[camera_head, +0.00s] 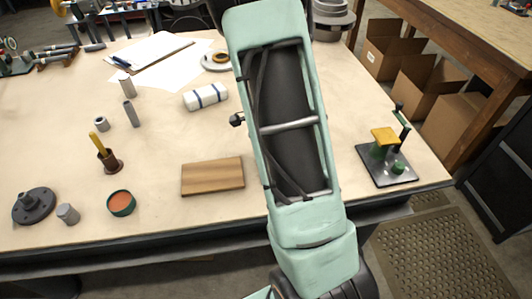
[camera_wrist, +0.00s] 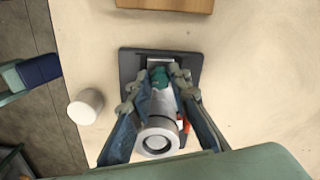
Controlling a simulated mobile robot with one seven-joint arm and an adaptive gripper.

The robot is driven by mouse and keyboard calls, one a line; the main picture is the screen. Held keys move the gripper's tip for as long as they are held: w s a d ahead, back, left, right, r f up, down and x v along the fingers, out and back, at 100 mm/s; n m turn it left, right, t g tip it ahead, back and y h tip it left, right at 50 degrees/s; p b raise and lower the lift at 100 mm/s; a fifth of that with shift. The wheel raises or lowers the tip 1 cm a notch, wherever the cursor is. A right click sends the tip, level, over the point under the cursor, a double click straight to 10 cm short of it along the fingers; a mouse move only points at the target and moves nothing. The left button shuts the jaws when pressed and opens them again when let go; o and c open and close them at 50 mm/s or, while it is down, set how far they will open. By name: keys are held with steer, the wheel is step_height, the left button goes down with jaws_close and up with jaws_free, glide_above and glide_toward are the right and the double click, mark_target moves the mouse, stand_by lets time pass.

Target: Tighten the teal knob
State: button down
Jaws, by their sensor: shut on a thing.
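The teal knob (camera_wrist: 160,75) shows in the wrist view between the tips of my gripper (camera_wrist: 161,82), which is shut on it. The fingers partly cover the knob. It sits over a dark square base plate (camera_wrist: 190,62). A pale cylinder with a round dark-centred end (camera_wrist: 158,140) lies between the fingers, nearer the camera, and hides part of what is below. In the head view my arm crosses the middle of the table and hides the gripper and knob.
In the wrist view a white cylinder (camera_wrist: 86,106) stands left of the plate near the table edge, and a wooden block (camera_wrist: 165,4) lies beyond it. In the head view a black-based fixture with a yellow top (camera_head: 385,135) stands at the right. Bare tabletop (camera_head: 165,145) shows left of my arm.

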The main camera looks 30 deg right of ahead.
steer(key=shift+m, duration=0.5)
steer(key=c, duration=1.8)
jaws_free()
step_height(320, 180, up, 12)
steer(key=shift+r, duration=0.1)
